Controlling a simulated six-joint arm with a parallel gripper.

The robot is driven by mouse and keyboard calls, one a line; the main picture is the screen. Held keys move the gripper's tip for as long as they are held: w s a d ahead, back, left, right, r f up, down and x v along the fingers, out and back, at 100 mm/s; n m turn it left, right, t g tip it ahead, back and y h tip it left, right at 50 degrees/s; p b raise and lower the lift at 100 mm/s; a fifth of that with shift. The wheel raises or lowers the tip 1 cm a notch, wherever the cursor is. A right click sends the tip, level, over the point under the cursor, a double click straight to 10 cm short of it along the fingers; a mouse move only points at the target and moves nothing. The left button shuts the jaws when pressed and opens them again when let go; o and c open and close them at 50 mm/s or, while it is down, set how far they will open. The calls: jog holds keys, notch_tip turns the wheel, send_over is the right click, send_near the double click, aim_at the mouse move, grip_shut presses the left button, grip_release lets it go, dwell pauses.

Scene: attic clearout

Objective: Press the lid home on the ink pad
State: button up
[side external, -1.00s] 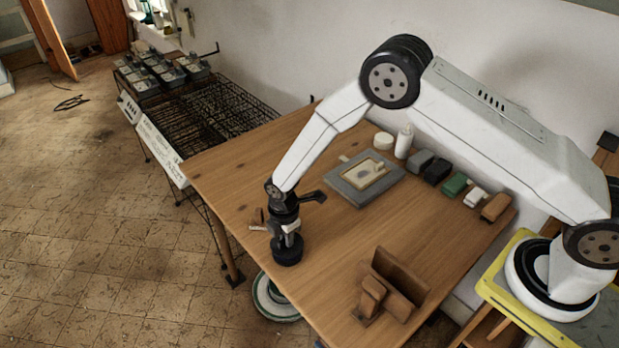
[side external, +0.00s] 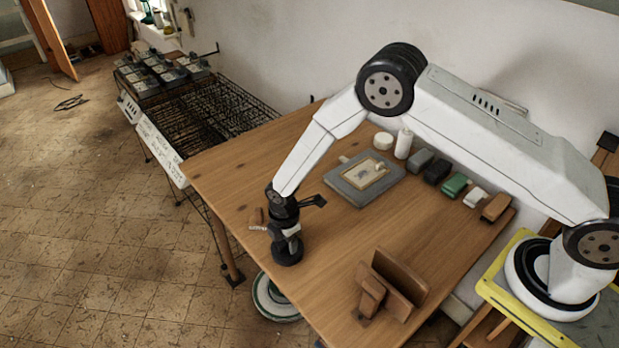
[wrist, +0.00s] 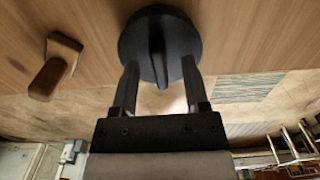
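A round black disc with a raised ridge across its top (wrist: 135,38), seemingly the lid of the ink pad, lies on the wooden table near its front edge. It also shows in the side view (side external: 287,252), under my gripper. My gripper (wrist: 158,62) points down over the disc, its two fingers apart on either side of the ridge. In the wrist view a gap shows between each fingertip and the ridge. Whether the tips touch the disc's top cannot be told. The pad under the lid is hidden, and I cannot tell how fully the lid sits.
A brown wooden piece (wrist: 55,65) lies left of the disc in the wrist view. A wooden stand (side external: 400,278) is to the right in the side view. A grey framed plate (side external: 345,187) and a row of small blocks with a white bottle (side external: 403,144) lie farther back.

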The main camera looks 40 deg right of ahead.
jog(key=shift+r, duration=0.15)
jog(key=shift+r, duration=3.75)
jog(key=shift+d+r, duration=0.2)
jog(key=shift+r, duration=0.05)
jog(key=s+d+r+m+t, duration=0.1)
jog(key=s+d+r+m, duration=0.6)
jog(key=d+r+m, duration=0.35)
jog(key=s+d+r+m, duration=0.2)
jog(key=s+m, duration=0.1)
jog(key=s, duration=0.2)
jog(key=s+d+r+m+t, duration=0.1)
jog(key=s+d+r+m, duration=0.1)
jog(key=s, duration=0.4)
jog(key=shift+d+r+m+t, duration=0.35)
jog(key=shift+d+m, duration=0.2)
jog(key=shift+m, duration=0.7)
